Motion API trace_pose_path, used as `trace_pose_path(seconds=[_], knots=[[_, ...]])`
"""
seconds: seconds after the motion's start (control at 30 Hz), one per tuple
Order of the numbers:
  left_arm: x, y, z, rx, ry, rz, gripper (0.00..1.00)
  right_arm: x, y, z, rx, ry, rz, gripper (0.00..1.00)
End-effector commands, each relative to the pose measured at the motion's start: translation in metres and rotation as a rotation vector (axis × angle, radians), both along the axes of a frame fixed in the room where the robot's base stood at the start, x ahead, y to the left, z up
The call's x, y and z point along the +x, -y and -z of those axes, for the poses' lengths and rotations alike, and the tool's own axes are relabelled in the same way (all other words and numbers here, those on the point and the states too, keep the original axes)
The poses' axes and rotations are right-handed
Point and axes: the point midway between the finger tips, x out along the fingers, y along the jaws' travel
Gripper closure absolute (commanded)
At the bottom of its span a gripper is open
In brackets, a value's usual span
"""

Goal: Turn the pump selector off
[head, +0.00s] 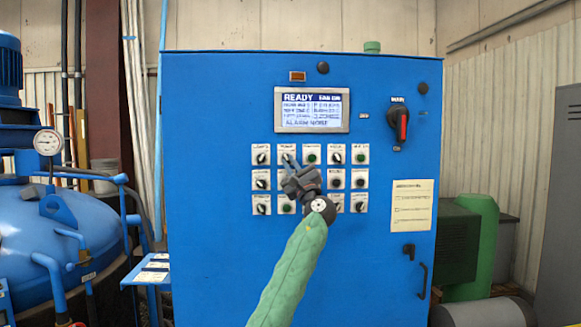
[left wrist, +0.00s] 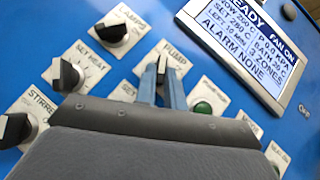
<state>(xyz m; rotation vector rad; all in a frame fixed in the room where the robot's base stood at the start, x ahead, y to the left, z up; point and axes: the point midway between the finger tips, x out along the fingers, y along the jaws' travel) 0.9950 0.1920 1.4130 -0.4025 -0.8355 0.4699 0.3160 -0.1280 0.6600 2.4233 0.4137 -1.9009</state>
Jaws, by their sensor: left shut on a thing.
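The pump selector (left wrist: 162,66) is a black knob with a white mark, on a white plate labelled PUMP. In the head view its plate (head: 286,148) is in the top row of the blue cabinet's controls, partly covered by my gripper. My left gripper (head: 289,161) reaches up to it from below. In the left wrist view its two blue-grey fingers (left wrist: 162,84) stand on either side of the knob, shut on it. The knob's lower part is hidden between the fingers, so its exact setting is hard to read. My right gripper is in neither view.
Other selectors surround it, including LAMPS (left wrist: 112,34) and SET HEAT (left wrist: 68,75), with a green button (left wrist: 202,108) close by. A display (head: 312,109) above reads READY and ALARM NONE. A red-handled main switch (head: 402,124) is at the right. A blue vessel (head: 50,232) stands left.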

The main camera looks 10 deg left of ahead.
Motion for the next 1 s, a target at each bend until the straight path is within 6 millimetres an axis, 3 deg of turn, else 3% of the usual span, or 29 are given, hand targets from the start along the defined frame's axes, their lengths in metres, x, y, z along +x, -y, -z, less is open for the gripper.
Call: trace_pose_path(seconds=[0.1,0.13,0.23,0.57,1.0], knots=[[0.000,0.000,0.000,-0.001,0.001,0.001,1.00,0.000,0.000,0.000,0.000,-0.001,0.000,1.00],[0.000,0.000,0.000,-0.001,0.001,0.001,0.87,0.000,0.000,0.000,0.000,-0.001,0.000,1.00],[0.000,0.000,0.000,-0.001,0.001,0.001,0.68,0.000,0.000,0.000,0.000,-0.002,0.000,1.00],[-0.001,0.001,0.002,0.000,0.000,0.000,0.67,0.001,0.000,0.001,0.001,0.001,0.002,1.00],[-0.035,0.033,0.039,-0.001,0.001,0.001,0.67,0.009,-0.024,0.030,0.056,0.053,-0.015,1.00]])
